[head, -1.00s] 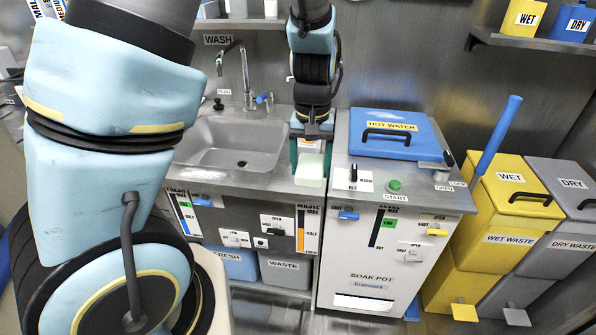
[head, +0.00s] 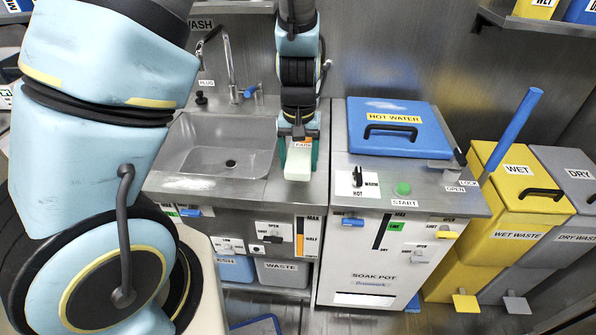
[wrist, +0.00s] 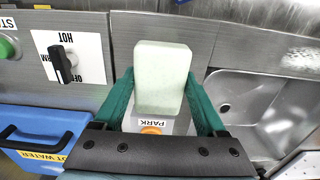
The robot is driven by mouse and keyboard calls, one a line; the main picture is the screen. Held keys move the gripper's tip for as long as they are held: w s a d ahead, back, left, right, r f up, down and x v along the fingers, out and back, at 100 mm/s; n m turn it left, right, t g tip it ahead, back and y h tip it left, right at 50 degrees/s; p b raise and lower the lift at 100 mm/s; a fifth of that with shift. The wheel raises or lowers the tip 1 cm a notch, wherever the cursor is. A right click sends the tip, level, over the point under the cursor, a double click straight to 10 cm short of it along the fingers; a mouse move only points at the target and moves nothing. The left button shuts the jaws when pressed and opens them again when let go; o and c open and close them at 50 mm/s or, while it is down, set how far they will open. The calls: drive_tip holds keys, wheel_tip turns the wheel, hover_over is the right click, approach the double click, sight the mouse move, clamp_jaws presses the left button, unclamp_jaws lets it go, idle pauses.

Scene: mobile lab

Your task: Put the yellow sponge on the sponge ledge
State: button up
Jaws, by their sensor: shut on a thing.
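My gripper (head: 298,150) is shut on a pale, whitish-green block (head: 298,165), shaped like a sponge; it does not look clearly yellow. In the wrist view my gripper (wrist: 165,105) has its two green fingers on either side of the block (wrist: 161,78). The block is at the counter strip between the sink and the hot water unit; I cannot tell whether it touches the surface. A PARK label (wrist: 151,124) shows beside it. No sponge ledge can be made out.
The steel sink (head: 225,148) lies left of the gripper, with its tap (head: 231,65) behind. At the right are the blue hot water lid (head: 398,127), the START button (head: 403,189) and the upright blue handle (head: 511,132). Yellow (head: 515,195) and grey waste bins stand farther right.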

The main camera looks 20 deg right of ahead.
sight(298, 160)
drive_tip(key=shift+f, duration=2.1)
drive_tip(key=shift+f, duration=0.1)
drive_tip(key=o, duration=1.2)
drive_tip(key=shift+o, duration=0.2)
wheel_tip(298, 160, up, 12)
drive_tip(key=shift+r+b, duration=0.15)
drive_tip(key=shift+b, duration=0.25)
drive_tip(key=a+r+n, duration=0.2)
drive_tip(key=a, duration=1)
drive_tip(key=w+a+r+n+t, duration=0.1)
drive_tip(key=a+r, duration=0.1)
drive_tip(key=a, duration=1.1)
drive_tip(key=shift+w+a+n+t, duration=0.2)
drive_tip(key=shift+n+t, duration=0.1)
drive_tip(key=shift+n, duration=0.1)
